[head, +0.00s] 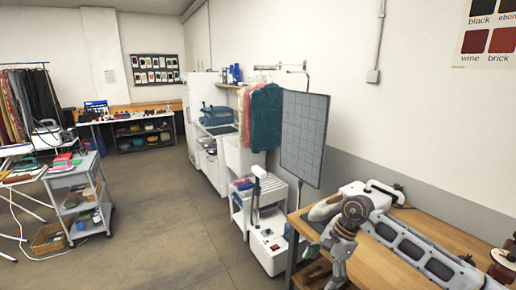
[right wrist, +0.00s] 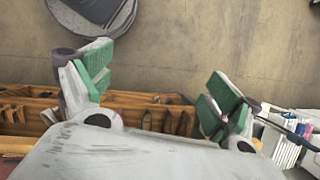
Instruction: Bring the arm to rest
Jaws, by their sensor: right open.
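My right gripper (right wrist: 162,80) is open and empty in the right wrist view, its two green-padded fingers wide apart. Bare floor shows beyond the fingertips, and a brown wooden edge or shelf (right wrist: 140,98) lies behind the fingers. In the head view, parts of my grey-and-white right arm (head: 346,240) show at the lower right, bent downward at the front left corner of the wooden table (head: 455,228). The fingertips are not clear there. My left gripper is in neither view.
A white unit with a red switch (head: 270,248) stands on the floor left of the table. A grey panel (head: 304,138) rises behind it. A grey cart (head: 78,198) stands at the left. The floor (head: 165,235) between is clear.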

